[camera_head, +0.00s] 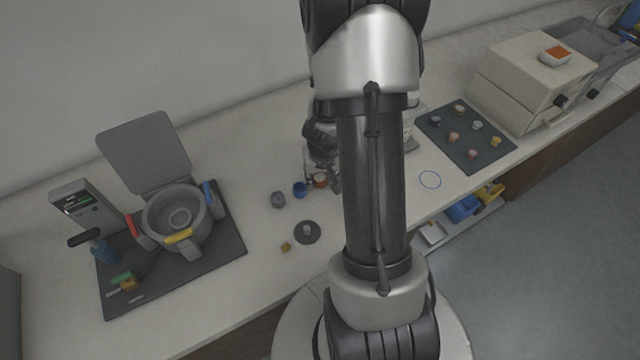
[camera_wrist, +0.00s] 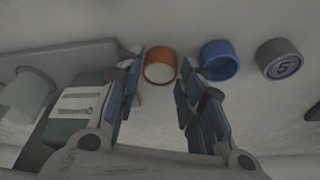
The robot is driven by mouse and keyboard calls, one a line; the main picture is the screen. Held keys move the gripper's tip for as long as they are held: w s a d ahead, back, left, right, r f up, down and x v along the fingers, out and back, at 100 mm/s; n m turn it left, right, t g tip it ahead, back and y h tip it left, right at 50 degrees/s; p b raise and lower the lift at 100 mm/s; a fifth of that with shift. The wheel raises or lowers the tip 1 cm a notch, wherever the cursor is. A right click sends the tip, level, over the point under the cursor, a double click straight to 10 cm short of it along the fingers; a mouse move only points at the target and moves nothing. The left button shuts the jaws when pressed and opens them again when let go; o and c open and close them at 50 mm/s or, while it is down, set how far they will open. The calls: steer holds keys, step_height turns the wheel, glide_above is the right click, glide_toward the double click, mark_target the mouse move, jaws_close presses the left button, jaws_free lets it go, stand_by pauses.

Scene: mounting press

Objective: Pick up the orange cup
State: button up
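The orange cup (camera_wrist: 160,52) shows in the wrist view between my gripper's fingertips, its round pale inside facing the camera. My gripper (camera_wrist: 157,84) is open, one finger on each side of the cup. The fingertips are close to the cup's sides; I cannot tell whether they touch it. In the head view the orange cup (camera_head: 320,181) stands on the worktop, partly hidden by my gripper (camera_head: 322,170) and arm.
A blue cup (camera_wrist: 220,62) stands right of the orange one in the wrist view, with a grey cup (camera_wrist: 280,60) beyond. In the head view, a dark round disc (camera_head: 307,233) lies in front, a pot-like press (camera_head: 176,218) stands left, and a dark mat (camera_head: 466,136) lies right.

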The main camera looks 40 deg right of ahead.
steer(key=shift+w+f, duration=0.1)
steer(key=shift+f, duration=0.4)
steer(key=shift+r, duration=0.15)
steer(key=shift+c, duration=0.4)
steer(key=c, duration=0.6)
steer(key=shift+r, duration=0.1)
